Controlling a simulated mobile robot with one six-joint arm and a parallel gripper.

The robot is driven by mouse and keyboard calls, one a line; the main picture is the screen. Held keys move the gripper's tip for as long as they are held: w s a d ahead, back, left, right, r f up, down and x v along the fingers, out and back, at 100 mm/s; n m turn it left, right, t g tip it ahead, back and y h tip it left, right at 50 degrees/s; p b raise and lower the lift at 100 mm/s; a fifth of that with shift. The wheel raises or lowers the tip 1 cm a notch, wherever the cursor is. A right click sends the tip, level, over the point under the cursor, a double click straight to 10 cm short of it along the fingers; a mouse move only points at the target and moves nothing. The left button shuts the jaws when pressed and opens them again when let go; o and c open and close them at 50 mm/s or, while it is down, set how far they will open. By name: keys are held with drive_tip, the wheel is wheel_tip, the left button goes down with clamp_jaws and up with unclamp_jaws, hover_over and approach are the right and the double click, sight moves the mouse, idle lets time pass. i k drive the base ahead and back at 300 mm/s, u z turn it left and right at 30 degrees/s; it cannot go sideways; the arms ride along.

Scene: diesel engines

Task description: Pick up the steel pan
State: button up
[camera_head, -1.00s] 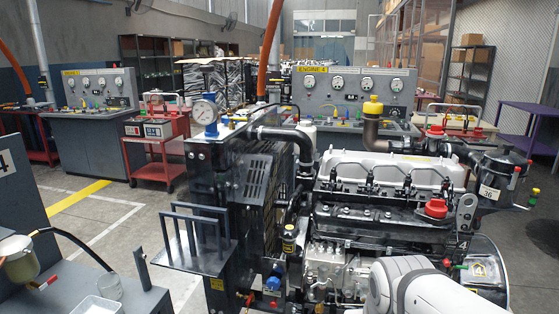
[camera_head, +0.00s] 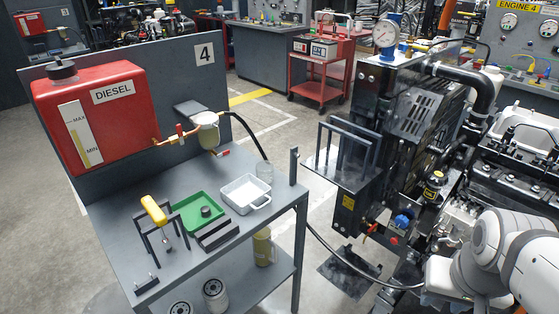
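A pale, shallow rectangular pan (camera_head: 262,203) with a loop handle at its near right end stands on the grey bench (camera_head: 115,213); it is the only pan-like thing that fits the steel pan, though it looks almost white. It sits upright near the bench's right side and looks empty. My white arm enters at the lower right, in front of the engine and well right of the bench. My gripper does not show, so its state is hidden.
A black stand with a yellow handle (camera_head: 153,209) is at left. A red diesel tank (camera_head: 92,118) backs the bench; an engine (camera_head: 420,120) stands right.

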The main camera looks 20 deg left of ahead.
sight(243, 194)
drive_tip(key=u, duration=1.1)
drive_tip(key=i, duration=1.05)
drive_tip(key=u, duration=0.45)
